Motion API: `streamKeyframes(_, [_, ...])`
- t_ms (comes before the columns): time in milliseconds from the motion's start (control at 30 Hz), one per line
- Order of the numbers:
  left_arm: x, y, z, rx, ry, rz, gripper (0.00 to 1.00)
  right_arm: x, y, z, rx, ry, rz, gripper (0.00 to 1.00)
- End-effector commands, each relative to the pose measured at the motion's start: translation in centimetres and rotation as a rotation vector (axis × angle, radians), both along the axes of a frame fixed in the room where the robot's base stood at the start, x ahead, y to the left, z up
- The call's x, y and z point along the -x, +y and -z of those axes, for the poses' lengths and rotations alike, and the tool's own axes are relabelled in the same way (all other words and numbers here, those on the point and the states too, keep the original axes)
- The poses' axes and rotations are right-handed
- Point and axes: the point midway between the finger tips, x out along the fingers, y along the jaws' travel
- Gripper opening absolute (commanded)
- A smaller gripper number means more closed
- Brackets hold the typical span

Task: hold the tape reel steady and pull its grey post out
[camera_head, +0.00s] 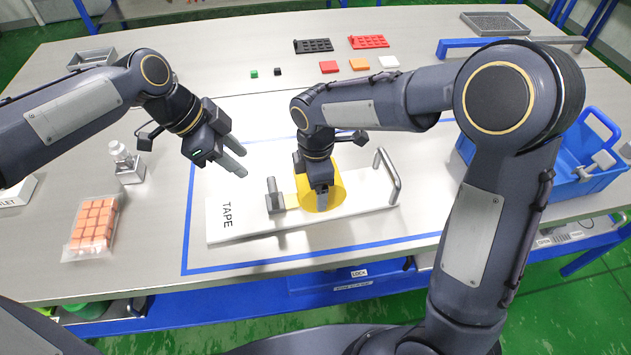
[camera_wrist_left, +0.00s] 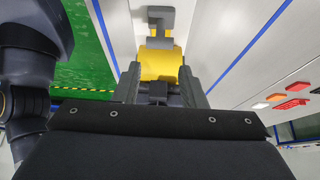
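The yellow tape reel (camera_head: 336,188) sits on a white board (camera_head: 350,212) marked TAPE. The grey post (camera_head: 272,186), with a grey block at its foot, stands at the reel's left, and a yellow strip lies between them. My right gripper (camera_head: 321,198) reaches down over the reel; its near finger lies against the front, its far finger is hidden. My left gripper (camera_head: 244,164) is open and empty, above and left of the post. The left wrist view shows the reel (camera_wrist_left: 160,64) framed by grey fingers, with a grey piece (camera_wrist_left: 160,17) above it.
A metal handle (camera_head: 388,174) rises at the board's right end. A clear bottle (camera_head: 127,165) and a pack of orange pieces (camera_head: 94,226) stand left. Small coloured blocks (camera_head: 359,64) lie behind. A blue crate (camera_head: 588,185) is at right. My right forearm spans the space above the table.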

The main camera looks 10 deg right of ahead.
Motion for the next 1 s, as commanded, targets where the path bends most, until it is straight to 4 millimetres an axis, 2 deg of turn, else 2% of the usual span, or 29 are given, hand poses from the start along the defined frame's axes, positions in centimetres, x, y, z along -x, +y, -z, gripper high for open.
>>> streamKeyframes(33, [0.0,-0.1,0.0,-0.002,0.001,0.000,0.44,0.0,0.0,0.0,0.000,-0.001,0.000,0.25])
streamKeyframes(167, [0.1,-0.9,0.1,-0.050,0.014,0.011,0.61,0.0,0.0,-0.1,0.000,-0.001,0.000,0.25])
streamKeyframes(433, [0.4,-4.4,0.0,-0.342,0.028,-0.005,0.62,0.0,0.0,-0.1,0.000,-0.001,0.000,0.25])
streamKeyframes(667, [0.3,-5.7,-0.3,-0.492,-0.006,-0.060,0.62,0.0,0.0,-0.1,-0.001,-0.001,0.000,0.25])
streamKeyframes(833, [0.3,-5.7,1.5,-0.506,-0.007,-0.068,0.62,0.0,0.0,-0.1,-0.001,-0.001,0.001,0.25])
streamKeyframes(1000, [0.3,-5.7,4.9,-0.504,-0.006,-0.066,0.62,0.0,0.0,-0.1,-0.001,-0.001,0.001,0.25])
